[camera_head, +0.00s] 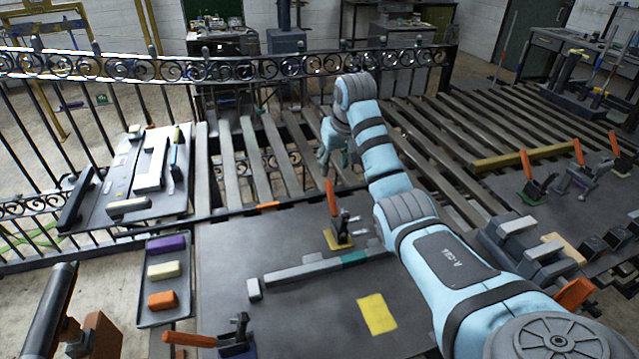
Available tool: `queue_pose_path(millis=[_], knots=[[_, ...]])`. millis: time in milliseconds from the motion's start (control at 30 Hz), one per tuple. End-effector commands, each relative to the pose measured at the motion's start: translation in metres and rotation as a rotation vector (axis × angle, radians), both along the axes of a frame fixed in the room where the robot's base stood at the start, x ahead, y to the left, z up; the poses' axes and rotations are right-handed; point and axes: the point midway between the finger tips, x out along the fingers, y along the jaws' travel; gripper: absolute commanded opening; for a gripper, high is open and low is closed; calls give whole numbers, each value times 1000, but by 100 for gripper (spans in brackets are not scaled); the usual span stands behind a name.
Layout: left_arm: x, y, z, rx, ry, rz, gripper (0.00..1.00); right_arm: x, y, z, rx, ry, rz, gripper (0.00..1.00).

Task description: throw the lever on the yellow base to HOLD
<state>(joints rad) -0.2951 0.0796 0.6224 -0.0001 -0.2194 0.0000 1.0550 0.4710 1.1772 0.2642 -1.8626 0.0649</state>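The lever on the yellow base stands on the dark bench plate (225,250) in the middle of the view. Its yellow base (340,241) carries a dark clamp body and an orange handle (332,198), which points up almost upright. I can read no HOLD mark near it. My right gripper (327,165) hangs above and beyond the handle, at the end of the light blue arm that comes in from the lower right. It appears apart from the handle and holds nothing that I can see. Its fingers are too small to tell their opening. My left gripper is not in view.
Similar orange-handled levers stand on a green base (535,187), a blue base (236,343) and a grey base (577,181). A tray (143,313) holds purple, cream and orange blocks. A grey bar (305,268) and yellow patch (377,314) lie nearer. Scroll ironwork (230,69) stands behind.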

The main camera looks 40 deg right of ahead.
Motion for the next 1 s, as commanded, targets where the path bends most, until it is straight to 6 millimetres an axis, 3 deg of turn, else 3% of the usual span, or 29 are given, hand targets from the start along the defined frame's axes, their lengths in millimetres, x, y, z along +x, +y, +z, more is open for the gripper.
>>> queue_pose_path(millis=[300,433,633,933,1000], knots=[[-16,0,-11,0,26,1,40,32,-9,-85,3,9,-2,35],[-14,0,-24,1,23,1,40,42,-13,-112,0,4,-3,35],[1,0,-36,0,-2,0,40,48,-15,-127,0,4,-2,35],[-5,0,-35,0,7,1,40,49,-15,-127,-2,4,-1,35],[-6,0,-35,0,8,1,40,49,-15,-127,-2,4,-1,25]])
